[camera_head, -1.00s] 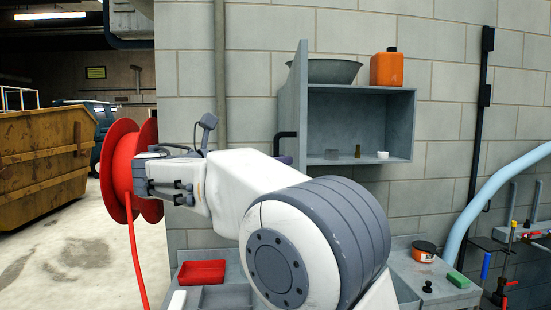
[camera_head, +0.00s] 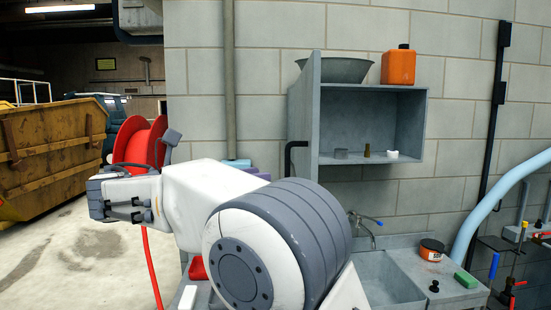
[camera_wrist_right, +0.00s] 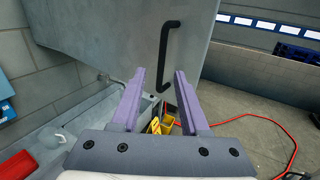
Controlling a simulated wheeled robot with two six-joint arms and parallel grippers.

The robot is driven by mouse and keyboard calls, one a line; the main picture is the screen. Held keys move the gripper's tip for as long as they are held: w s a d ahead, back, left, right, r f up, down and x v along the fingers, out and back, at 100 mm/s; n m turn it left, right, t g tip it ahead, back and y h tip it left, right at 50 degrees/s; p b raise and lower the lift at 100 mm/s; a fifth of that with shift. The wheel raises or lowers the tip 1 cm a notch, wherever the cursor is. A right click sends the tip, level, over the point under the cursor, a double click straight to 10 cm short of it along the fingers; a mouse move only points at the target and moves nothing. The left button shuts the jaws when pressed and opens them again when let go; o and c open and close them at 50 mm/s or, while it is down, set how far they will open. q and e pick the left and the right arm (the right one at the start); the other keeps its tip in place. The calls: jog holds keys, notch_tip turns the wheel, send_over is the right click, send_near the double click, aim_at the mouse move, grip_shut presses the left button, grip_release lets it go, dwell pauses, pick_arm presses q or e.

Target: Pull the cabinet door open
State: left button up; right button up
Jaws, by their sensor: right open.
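The grey wall cabinet (camera_head: 417,125) has its door (camera_head: 312,110) standing open, seen nearly edge-on at the cabinet's left side. The door's black bar handle (camera_head: 291,158) is on its left-hand outer face. In the right wrist view the handle (camera_wrist_right: 166,55) is upright on the grey door face (camera_wrist_right: 110,40), beyond the fingertips. My right gripper (camera_wrist_right: 160,76) is open and empty, with purple fingers. In the head view a purple part of my right gripper (camera_head: 257,173) shows left of the handle, apart from it; my white arm hides the rest. My left gripper is not seen.
A grey basin (camera_head: 340,71) and orange canister (camera_head: 398,67) stand on the cabinet; small items sit inside. Below are a sink (camera_head: 395,285) with a tap (camera_head: 365,222) and a counter. A red hose reel (camera_head: 140,143) and yellow skip (camera_head: 50,150) stand left, beside open floor.

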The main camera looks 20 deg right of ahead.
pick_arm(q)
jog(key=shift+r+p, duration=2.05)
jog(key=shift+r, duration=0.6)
pick_arm(e)
jog(key=shift+s+a, duration=0.2)
jog(key=shift+a, duration=1.05)
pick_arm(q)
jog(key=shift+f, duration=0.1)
pick_arm(e)
jog(key=shift+f, duration=0.1)
